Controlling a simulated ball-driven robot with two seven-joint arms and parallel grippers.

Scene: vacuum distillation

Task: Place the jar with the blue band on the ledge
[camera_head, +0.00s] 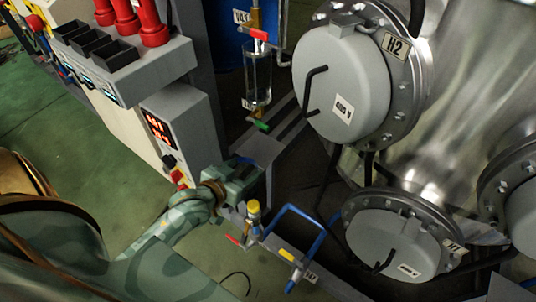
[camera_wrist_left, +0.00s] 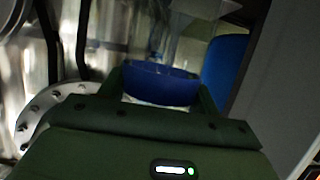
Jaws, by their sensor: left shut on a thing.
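The jar with the blue band (camera_wrist_left: 160,86) sits between the two fingers of my left gripper (camera_head: 246,173), which is shut on it. Clear glass shows above the band in the left wrist view; my gripper body hides the jar's lower part. In the head view I cannot make the jar out at the gripper. The gripper is beside a small flat grey plate (camera_head: 262,147), below a sight glass. I cannot tell whether this plate is the ledge, or whether the jar touches it. My right gripper is not in view.
A clear sight glass (camera_head: 257,77) with a green-handled valve (camera_head: 262,126) hangs just above the gripper. A grey control box (camera_head: 172,130) stands to its left. A yellow-capped valve (camera_head: 252,208) and blue pipe (camera_head: 310,222) lie below right. Large steel vessels with round hatches (camera_head: 345,85) fill the right.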

